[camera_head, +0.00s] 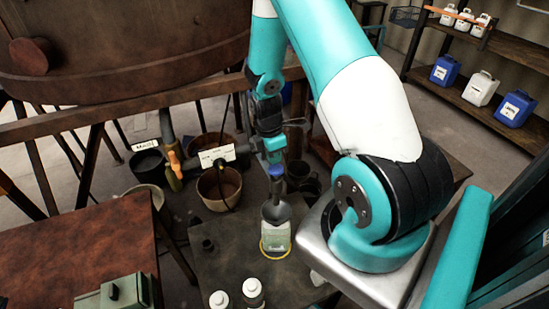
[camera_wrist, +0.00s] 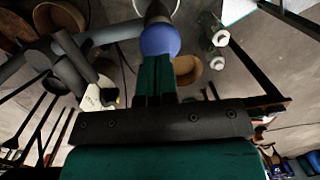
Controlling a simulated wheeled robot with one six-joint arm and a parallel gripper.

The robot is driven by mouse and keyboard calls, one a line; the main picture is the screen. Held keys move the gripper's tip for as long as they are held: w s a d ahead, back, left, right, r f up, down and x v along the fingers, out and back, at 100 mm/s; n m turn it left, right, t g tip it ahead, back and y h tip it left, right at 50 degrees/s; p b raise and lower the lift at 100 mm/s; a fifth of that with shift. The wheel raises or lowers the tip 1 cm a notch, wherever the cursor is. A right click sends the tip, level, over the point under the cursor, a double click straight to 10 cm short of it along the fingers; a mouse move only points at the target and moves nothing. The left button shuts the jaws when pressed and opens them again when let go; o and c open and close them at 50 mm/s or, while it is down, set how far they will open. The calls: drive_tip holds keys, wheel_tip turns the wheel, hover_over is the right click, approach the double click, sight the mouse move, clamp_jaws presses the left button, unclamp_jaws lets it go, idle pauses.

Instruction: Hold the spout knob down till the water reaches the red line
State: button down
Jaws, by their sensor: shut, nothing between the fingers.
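The blue spout knob (camera_head: 277,171) sits on a dark spout above a dark funnel (camera_head: 276,212). The knob is also at the top centre of the wrist view (camera_wrist: 159,40). My gripper (camera_head: 275,158) is directly above the knob, pointing down. In the wrist view its dark green fingers (camera_wrist: 155,62) are shut together, with their tips against or very near the knob; I cannot tell how hard they press. Under the funnel, a clear jar (camera_head: 276,238) with pale greenish contents stands within a yellow ring (camera_head: 263,250). The red line and exact water level are too small to make out.
Two white bottles (camera_head: 252,290) stand at the front of the dark bench (camera_head: 225,268). A rust-brown table (camera_head: 85,240) is at left, and a large brown vat (camera_head: 130,50) rises behind. A brown bucket (camera_head: 218,190) stands beyond the bench. Shelves with canisters are at far right.

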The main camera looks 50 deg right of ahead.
sight(276, 169)
drive_tip(key=shift+s+d+f+p, duration=0.1)
drive_tip(key=shift+f+p, duration=0.2)
drive_tip(key=shift+f, duration=0.85)
drive_tip(key=shift+f, duration=0.1)
wheel_tip(276, 169, down, 2)
drive_tip(key=shift+b, duration=1)
drive_tip(key=shift+s+f, duration=0.25)
drive_tip(key=shift+f+b, duration=0.1)
drive_tip(key=shift+b, duration=0.2)
drive_tip(key=r+p, duration=0.1)
drive_tip(key=r, duration=0.1)
drive_tip(key=r+p, duration=0.1)
drive_tip(key=r, duration=0.1)
drive_tip(key=w+r+p, duration=0.1)
drive_tip(key=r+p, duration=0.1)
wheel_tip(276, 169, up, 9)
drive_tip(key=b, duration=0.2)
drive_tip(key=shift+w+a+r+b, duration=0.2)
drive_tip(key=shift+w+a+b, duration=0.15)
drive_tip(key=shift+w+a, duration=0.1)
